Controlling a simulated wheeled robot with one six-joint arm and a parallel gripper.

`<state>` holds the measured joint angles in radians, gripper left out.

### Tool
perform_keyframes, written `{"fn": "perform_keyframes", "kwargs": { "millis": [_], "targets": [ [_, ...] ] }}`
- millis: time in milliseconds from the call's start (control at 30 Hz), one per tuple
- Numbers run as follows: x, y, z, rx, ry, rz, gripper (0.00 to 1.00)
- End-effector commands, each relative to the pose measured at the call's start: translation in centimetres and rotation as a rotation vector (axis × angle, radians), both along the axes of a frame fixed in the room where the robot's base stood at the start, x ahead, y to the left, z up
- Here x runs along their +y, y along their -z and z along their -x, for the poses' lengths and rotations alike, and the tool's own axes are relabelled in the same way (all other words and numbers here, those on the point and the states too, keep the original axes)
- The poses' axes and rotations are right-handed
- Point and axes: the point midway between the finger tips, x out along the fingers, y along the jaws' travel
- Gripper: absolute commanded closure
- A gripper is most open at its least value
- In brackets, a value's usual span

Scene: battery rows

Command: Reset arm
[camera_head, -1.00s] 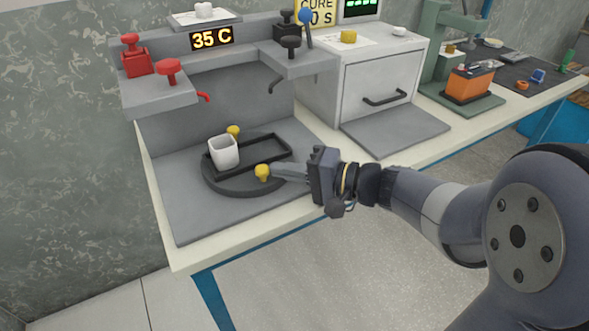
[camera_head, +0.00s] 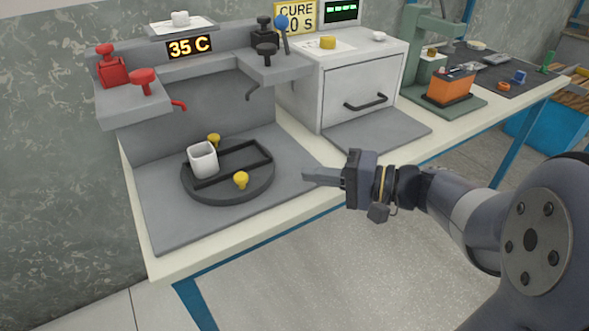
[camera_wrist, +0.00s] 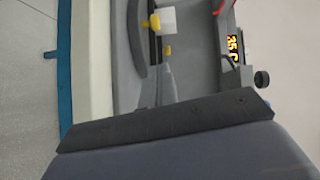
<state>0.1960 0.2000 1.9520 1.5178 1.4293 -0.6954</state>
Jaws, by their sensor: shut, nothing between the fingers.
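My gripper (camera_head: 308,177) is shut and empty in the head view, held at the right of the round dark turntable (camera_head: 226,198) and apart from it. Its fingers point left, over the right part of the grey base plate. The turntable has a rectangular frame, a yellow knob (camera_head: 241,180) at its front and another yellow knob (camera_head: 213,139) at its back. A white cup (camera_head: 203,159) stands upright at the left of the frame. In the wrist view the closed fingers (camera_wrist: 166,70) point toward the yellow knobs and the white cup (camera_wrist: 168,20).
Red taps (camera_head: 142,82) and dark taps (camera_head: 266,50) sit on side ledges behind the turntable. A white cabinet (camera_head: 352,90) with a handle stands to the right, a grey plate before it. An orange battery (camera_head: 450,87) stands farther right. The table's front edge lies below my gripper.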

Motion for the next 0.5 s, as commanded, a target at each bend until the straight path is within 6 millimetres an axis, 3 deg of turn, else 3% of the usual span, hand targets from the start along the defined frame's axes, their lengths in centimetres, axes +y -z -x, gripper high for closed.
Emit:
{"fn": "perform_keyframes", "kwargs": {
  "millis": [200,500],
  "targets": [
    [-2.4,-0.3,0.9,0.001,0.001,0.001,1.00],
    [-3.0,-0.4,1.2,0.001,-0.001,0.000,1.00]
  ]
}}
